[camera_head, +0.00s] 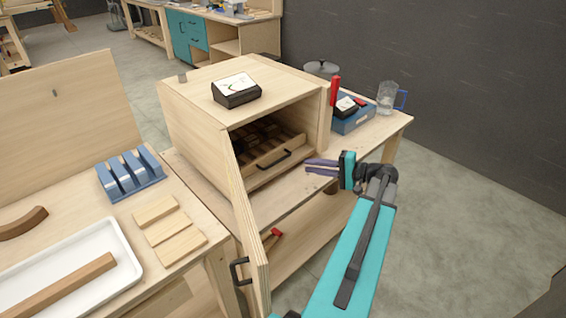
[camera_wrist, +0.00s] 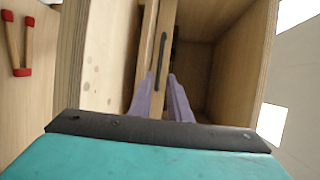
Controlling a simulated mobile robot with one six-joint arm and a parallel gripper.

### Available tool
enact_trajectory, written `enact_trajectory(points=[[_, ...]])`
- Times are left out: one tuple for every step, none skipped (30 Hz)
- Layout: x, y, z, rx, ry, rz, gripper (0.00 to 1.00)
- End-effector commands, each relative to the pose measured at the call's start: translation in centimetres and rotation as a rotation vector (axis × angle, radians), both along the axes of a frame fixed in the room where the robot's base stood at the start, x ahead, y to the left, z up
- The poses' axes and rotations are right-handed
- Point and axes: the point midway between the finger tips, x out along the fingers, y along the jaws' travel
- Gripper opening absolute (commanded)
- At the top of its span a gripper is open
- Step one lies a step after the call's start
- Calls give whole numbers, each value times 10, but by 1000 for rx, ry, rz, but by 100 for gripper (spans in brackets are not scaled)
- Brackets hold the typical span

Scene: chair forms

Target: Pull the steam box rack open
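The steam box (camera_head: 215,105) is a light wooden cabinet on the bench, with its front door (camera_head: 248,220) swung open. Inside, the wooden rack (camera_head: 262,157) holds several dark-gapped wood pieces and has a black bar handle (camera_head: 273,160) on its front. The handle also shows in the wrist view (camera_wrist: 162,55), ahead of the fingers. My gripper (camera_head: 322,167) is in front of the box opening, to the right of the handle and apart from it. Its two purple fingers (camera_wrist: 165,95) are spread with a gap between them and nothing held.
A dark box (camera_head: 236,90) sits on the steam box. A blue tray (camera_head: 352,120) and a glass jug (camera_head: 387,98) stand on the bench at right. The open door stands left of my arm. A red-ended tool (camera_head: 272,236) lies on the lower shelf.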

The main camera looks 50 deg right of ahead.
Motion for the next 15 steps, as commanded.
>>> enact_trajectory(points=[[6, 2, 0, 1, 0, 1, 17], [9, 4, 0, 1, 0, 2, 17], [14, 6, -1, 2, 0, 3, 17], [18, 6, -2, 1, 0, 2, 17], [21, 8, -3, 1, 0, 2, 17], [26, 9, -3, 2, -1, 2, 17], [30, 11, -4, 1, -1, 2, 17], [34, 12, -5, 1, -1, 2, 17], [39, 14, -6, 1, -1, 1, 17], [43, 15, -6, 1, -1, 1, 17], [47, 16, -7, 2, -1, 2, 17], [52, 18, -8, 2, -1, 2, 17], [55, 19, -9, 2, 1, 1, 17], [59, 20, -10, 2, 1, 1, 17], [64, 22, -11, 2, 1, 2, 17]])
